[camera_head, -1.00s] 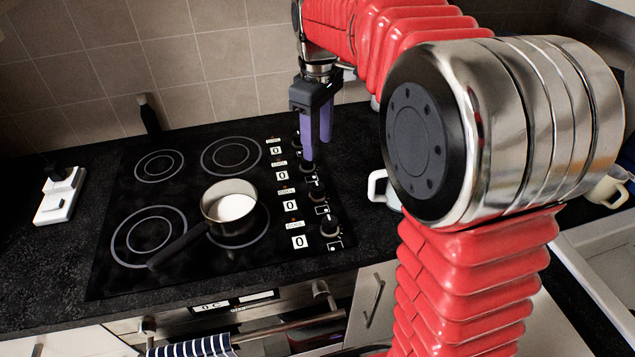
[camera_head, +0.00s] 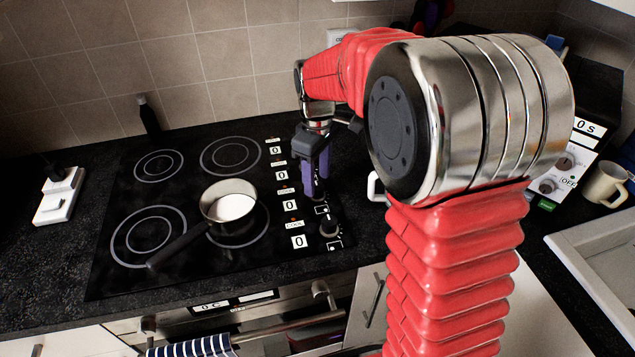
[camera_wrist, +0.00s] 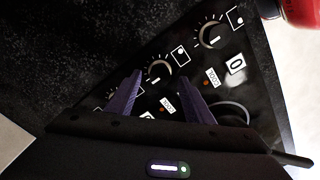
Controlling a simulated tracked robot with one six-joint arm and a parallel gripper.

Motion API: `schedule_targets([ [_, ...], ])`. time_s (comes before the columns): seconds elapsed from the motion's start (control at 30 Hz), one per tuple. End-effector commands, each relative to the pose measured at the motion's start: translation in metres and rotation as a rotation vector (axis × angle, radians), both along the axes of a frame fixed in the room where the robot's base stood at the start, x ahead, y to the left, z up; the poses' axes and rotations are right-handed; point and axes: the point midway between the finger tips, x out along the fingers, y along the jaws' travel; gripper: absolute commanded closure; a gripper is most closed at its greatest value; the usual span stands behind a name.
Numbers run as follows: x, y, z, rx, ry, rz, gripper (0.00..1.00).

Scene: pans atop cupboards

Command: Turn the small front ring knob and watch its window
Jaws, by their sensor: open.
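The black cooktop (camera_head: 125,190) has a column of knobs and white windows on its right side. The front knob (camera_head: 330,227) stands clear of my gripper; its window (camera_head: 299,241) reads 0. The second knob from the front (camera_wrist: 158,69) shows between my fingertips in the wrist view; the window (camera_head: 290,205) beside it in the head view reads 0. I cannot tell from the small icons which knob serves the small front ring (camera_head: 262,228), which is partly under a pan. My gripper (camera_head: 314,192) is open, pointing down over that second knob, partly hiding it. Contact is unclear.
A steel pan (camera_head: 229,187) with white contents sits on the front right ring, its handle towards the front left. A white cup (camera_head: 376,188) stands right of the cooktop, partly hidden by my arm. A dark bottle (camera_head: 148,117) stands behind the cooktop.

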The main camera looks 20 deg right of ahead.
Motion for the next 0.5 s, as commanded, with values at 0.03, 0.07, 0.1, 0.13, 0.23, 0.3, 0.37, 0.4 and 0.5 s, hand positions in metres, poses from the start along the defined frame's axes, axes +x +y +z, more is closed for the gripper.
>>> schedule_targets([
  [0.03, 0.0, 0.0, -0.007, 0.0, 0.001, 0.0, 0.53],
  [0.07, 0.0, 0.0, -0.011, 0.0, 0.001, 0.0, 0.53],
  [0.1, 0.0, 0.0, -0.015, 0.0, 0.001, 0.0, 0.53],
  [0.13, 0.0, 0.0, -0.017, 0.0, 0.001, 0.0, 0.53],
  [0.23, 0.0, 0.0, -0.022, 0.0, 0.0, 0.0, 0.53],
  [0.3, 0.0, 0.0, -0.024, 0.001, -0.001, 0.0, 0.53],
  [0.37, 0.0, 0.0, -0.024, 0.0, -0.001, 0.0, 0.53],
  [0.4, 0.0, 0.0, -0.024, 0.0, -0.001, 0.0, 0.53],
  [0.5, 0.0, 0.0, -0.024, 0.0, -0.001, 0.0, 0.53],
])
